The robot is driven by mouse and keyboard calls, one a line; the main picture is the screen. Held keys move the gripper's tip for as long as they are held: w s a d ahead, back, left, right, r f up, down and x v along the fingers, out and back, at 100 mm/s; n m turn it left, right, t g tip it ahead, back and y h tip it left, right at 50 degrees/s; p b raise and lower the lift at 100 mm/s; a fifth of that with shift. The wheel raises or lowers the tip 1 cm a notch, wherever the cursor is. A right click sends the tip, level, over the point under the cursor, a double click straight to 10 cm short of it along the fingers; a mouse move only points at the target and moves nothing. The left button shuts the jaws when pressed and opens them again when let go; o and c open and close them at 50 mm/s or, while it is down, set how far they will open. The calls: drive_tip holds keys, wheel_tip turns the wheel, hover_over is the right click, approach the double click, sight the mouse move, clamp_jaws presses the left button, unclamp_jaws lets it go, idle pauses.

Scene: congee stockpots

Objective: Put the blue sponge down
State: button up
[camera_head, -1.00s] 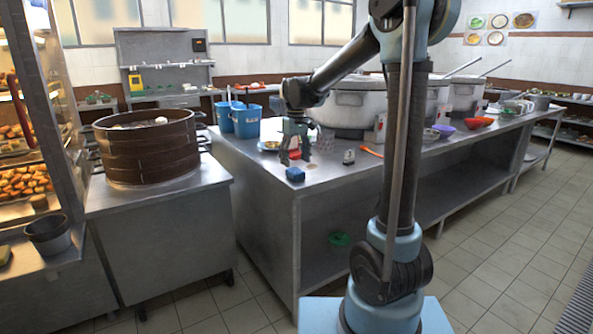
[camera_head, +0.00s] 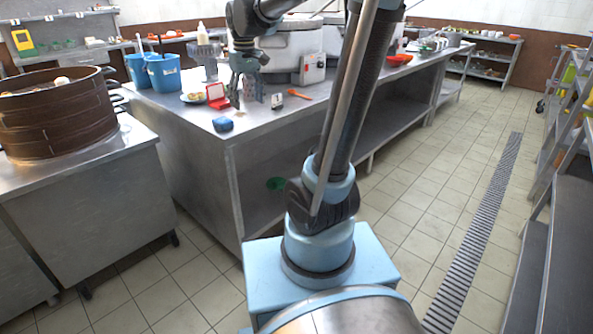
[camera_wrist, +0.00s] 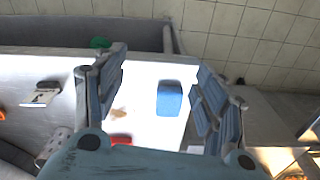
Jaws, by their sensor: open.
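The blue sponge (camera_head: 222,124) lies on the metal counter (camera_head: 200,140) near its front left corner. In the wrist view the sponge (camera_wrist: 169,98) lies below and between my spread fingers, not touching them. My gripper (camera_head: 249,96) is open and empty, above the counter to the right of and behind the sponge. Its two fingers also show wide apart in the wrist view (camera_wrist: 160,92).
A red box (camera_head: 216,95), a small plate (camera_head: 193,97), blue buckets (camera_head: 162,72) and an orange utensil (camera_head: 299,94) are close by. A large pot (camera_head: 285,48) stands behind. Bare counter surrounds the sponge. A brown steamer (camera_head: 60,115) stands left.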

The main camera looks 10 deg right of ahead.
drive_tip(key=s+d+f+m, duration=0.1)
drive_tip(key=s+d+f, duration=0.3)
drive_tip(key=s, duration=0.3)
drive_tip(key=s+d+f+m+t, duration=0.1)
drive_tip(key=s+d+f+m, duration=0.1)
drive_tip(key=s+d+f, duration=0.2)
drive_tip(key=s+d+f+m, duration=0.1)
drive_tip(key=s+d+f, duration=0.3)
drive_tip(key=s+f, duration=0.5)
drive_tip(key=s, duration=0.2)
drive_tip(key=shift+s+d+f+m+t, duration=0.15)
drive_tip(key=shift+s+d+m+t, duration=0.15)
drive_tip(key=shift+s+m, duration=0.1)
drive_tip(key=shift+w+f, duration=0.2)
drive_tip(key=shift+w, duration=0.2)
drive_tip(key=shift+o, duration=0.5)
